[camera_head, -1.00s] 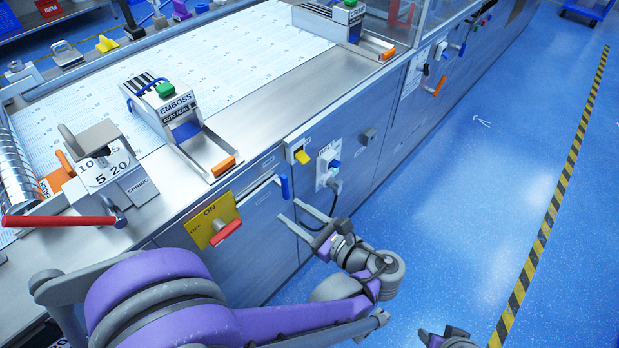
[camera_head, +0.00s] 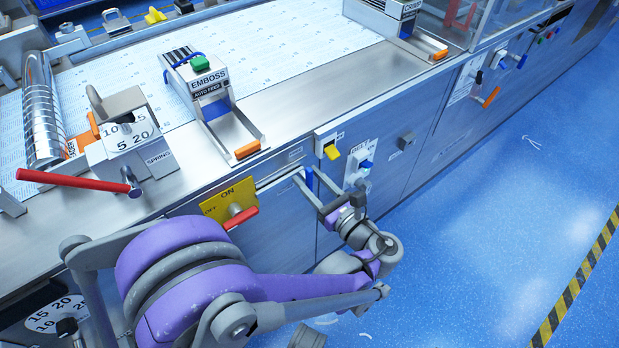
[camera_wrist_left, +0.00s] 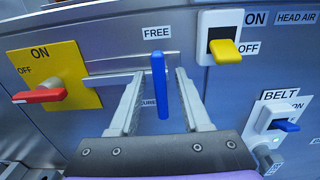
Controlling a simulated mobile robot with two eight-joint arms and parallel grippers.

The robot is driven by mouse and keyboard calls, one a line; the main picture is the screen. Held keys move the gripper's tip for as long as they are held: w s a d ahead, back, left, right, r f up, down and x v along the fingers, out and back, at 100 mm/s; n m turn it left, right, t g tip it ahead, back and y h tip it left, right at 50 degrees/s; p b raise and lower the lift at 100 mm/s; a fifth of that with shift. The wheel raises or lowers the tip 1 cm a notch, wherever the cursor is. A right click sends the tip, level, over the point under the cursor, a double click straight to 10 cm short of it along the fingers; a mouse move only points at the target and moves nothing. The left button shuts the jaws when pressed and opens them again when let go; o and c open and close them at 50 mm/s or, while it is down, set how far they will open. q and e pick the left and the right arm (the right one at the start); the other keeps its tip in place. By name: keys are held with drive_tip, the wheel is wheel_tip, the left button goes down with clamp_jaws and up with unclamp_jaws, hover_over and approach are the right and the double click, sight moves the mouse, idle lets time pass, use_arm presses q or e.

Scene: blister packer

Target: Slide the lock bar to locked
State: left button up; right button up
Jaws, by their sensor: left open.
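The blue lock bar handle (camera_wrist_left: 160,85) stands upright near the right end of a horizontal slot in the machine's front panel, below a FREE label (camera_wrist_left: 157,32). A second label, partly hidden behind the handle, shows the letters CURE. My left gripper (camera_wrist_left: 158,88) is open, with one finger on each side of the handle. Small gaps show between the handle and both fingers. In the head view the left gripper (camera_head: 308,186) is at the same blue handle (camera_head: 309,177), close to the panel. My right gripper is not in view.
A yellow plate with a red ON/OFF lever (camera_wrist_left: 40,95) is left of the slot. A yellow HEAD AIR switch (camera_wrist_left: 225,52) and a blue BELT switch (camera_wrist_left: 284,125) are to the right. The EMBOSS unit (camera_head: 212,85) sits above on the machine top. Open blue floor lies right.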

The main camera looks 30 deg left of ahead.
use_arm(q)
drive_tip(key=shift+a, duration=0.2)
clamp_jaws()
idle(1.4)
